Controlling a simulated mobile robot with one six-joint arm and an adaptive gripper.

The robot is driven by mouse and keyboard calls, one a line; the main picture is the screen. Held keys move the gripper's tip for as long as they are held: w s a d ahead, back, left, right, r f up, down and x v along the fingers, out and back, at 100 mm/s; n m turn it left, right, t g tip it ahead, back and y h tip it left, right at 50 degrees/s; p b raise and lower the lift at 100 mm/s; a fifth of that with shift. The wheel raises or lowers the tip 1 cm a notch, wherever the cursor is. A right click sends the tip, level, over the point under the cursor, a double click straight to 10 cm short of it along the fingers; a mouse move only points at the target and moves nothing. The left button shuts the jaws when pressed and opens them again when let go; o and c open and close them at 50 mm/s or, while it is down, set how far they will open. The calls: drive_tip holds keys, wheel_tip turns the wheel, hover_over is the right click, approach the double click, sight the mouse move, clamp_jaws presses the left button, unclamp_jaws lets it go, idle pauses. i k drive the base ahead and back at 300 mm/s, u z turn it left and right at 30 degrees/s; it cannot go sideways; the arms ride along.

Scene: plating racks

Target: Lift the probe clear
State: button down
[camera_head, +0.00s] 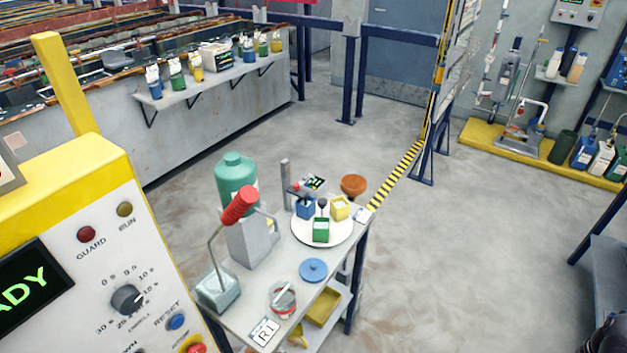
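A small work table (346,293) stands at the lower middle. No thing on it can be surely told as the probe. A slim grey upright post (285,183) stands at its back, beside a small dark meter (314,183) with a green display. A round white tray (335,238) bears a blue cup (305,209), a yellow cup (340,209) and a green cup (321,232). A dark round knob (322,202) shows among the cups; what it belongs to is hidden. My gripper is not in view.
A green bottle (236,180), a red-handled lever (239,207), a blue disc (313,270) and a clear jar (283,301) crowd the table. A yellow-edged control panel (85,250) blocks the lower left.

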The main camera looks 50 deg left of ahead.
sight(295, 189)
drive_tip(key=i, duration=2)
drive_tip(key=z, duration=0.9)
drive_tip(key=k, duration=0.1)
drive_tip(key=u, duration=3.25)
